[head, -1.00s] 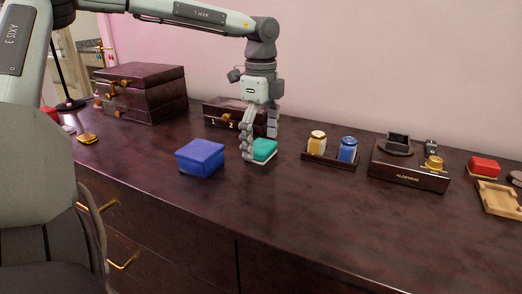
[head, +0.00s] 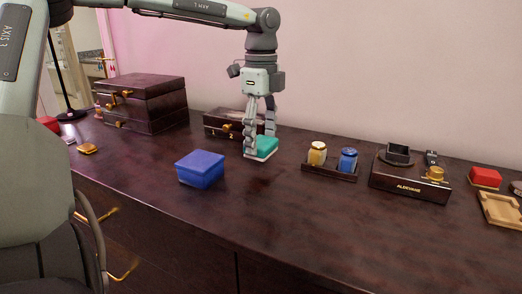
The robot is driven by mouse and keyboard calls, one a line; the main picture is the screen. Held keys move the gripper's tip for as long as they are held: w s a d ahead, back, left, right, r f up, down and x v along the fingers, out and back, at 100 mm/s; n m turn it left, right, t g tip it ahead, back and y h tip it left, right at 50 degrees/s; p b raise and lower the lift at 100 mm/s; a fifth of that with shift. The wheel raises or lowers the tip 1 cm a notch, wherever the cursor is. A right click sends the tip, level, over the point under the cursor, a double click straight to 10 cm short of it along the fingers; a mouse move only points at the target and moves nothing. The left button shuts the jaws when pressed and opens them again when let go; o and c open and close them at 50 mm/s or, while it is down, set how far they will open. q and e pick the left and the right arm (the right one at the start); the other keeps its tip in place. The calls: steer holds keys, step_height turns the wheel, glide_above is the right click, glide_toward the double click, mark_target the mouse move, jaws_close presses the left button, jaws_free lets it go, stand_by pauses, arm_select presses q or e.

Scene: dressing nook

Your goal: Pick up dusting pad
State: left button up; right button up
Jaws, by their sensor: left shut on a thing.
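The dusting pad, as I take it, is the small teal block with a pale underside (head: 264,147) near the middle of the head view. My left gripper (head: 260,138) points down from above and is shut on it, one finger on each side. The fingers hide part of its left and back. The pad looks level. I cannot tell for certain whether its underside is clear of the countertop. My right gripper is not in view.
A blue box (head: 200,169) stands left in front of the pad. A dark case (head: 222,124) stands close behind. Right are a tray with yellow and blue jars (head: 330,170), a watch stand (head: 408,184) and a red block (head: 486,177). Front middle countertop is clear.

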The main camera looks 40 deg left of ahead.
arm_select(q)
steer(key=s+a+r, duration=0.1)
steer(key=s+r, duration=0.1)
steer(key=s, duration=0.1)
steer(key=s+a+r, duration=0.2)
steer(key=s, duration=0.1)
steer(key=s+a+r+b, duration=0.1)
steer(key=s+a+r, duration=0.1)
steer(key=s, duration=0.1)
steer(key=shift+s+r, duration=0.1)
steer(key=shift+r, duration=0.2)
steer(key=shift+s+a+r, duration=0.25)
steer(key=shift+s+r, duration=0.15)
steer(key=shift+s, duration=0.15)
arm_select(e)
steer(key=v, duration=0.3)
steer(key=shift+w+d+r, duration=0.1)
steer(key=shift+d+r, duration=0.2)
arm_select(q)
steer(key=o, duration=0.4)
steer(key=shift+c, duration=1.3)
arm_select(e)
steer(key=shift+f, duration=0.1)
